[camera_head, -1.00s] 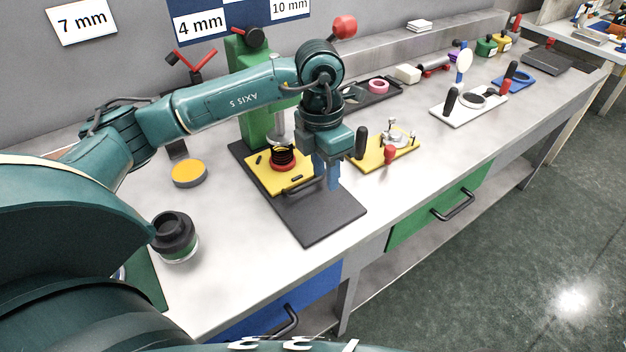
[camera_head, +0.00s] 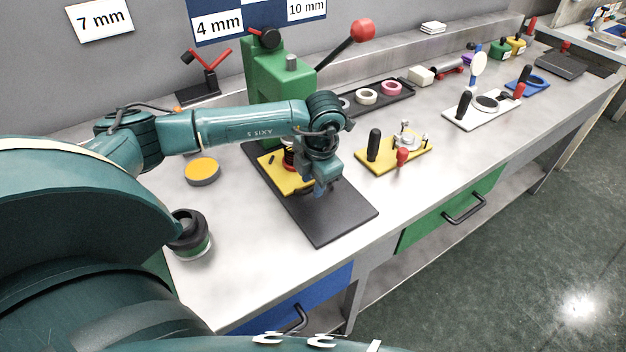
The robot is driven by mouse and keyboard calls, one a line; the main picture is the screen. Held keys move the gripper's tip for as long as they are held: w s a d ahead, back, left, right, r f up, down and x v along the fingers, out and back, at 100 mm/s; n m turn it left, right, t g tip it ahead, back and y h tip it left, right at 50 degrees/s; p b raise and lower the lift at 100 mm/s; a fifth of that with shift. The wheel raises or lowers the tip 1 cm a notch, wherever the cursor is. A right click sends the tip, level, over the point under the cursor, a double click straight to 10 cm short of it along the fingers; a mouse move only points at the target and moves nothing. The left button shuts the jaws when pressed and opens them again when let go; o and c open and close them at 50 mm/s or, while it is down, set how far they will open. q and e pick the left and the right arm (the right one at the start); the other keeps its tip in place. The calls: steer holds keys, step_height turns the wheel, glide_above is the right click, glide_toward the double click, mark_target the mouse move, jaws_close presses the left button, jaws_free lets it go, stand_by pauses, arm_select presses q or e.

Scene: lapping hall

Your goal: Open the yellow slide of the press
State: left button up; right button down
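The green press (camera_head: 282,75) stands against the wall on the workbench, with a lever ending in a red ball. Its yellow slide (camera_head: 285,184) lies on the black base plate (camera_head: 338,218), below the press head. A part with a red ring (camera_head: 288,162) sits on the slide, mostly hidden by my arm. My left gripper (camera_head: 323,189) is low over the front right end of the slide and points down. It hides that end and the slide's handle. I cannot see its fingertips well enough to tell whether they hold the handle. My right gripper is out of view.
A yellow fixture (camera_head: 376,161) with a black handle and red knob stands right of the base plate. An orange-topped disc (camera_head: 202,171) and a dark round pot (camera_head: 190,234) stand at left. A black tray (camera_head: 390,101) with rings lies behind. The front bench strip is clear.

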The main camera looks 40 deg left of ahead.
arm_select(q)
steer(key=shift+f, duration=0.4)
jaws_close()
stand_by(0.4)
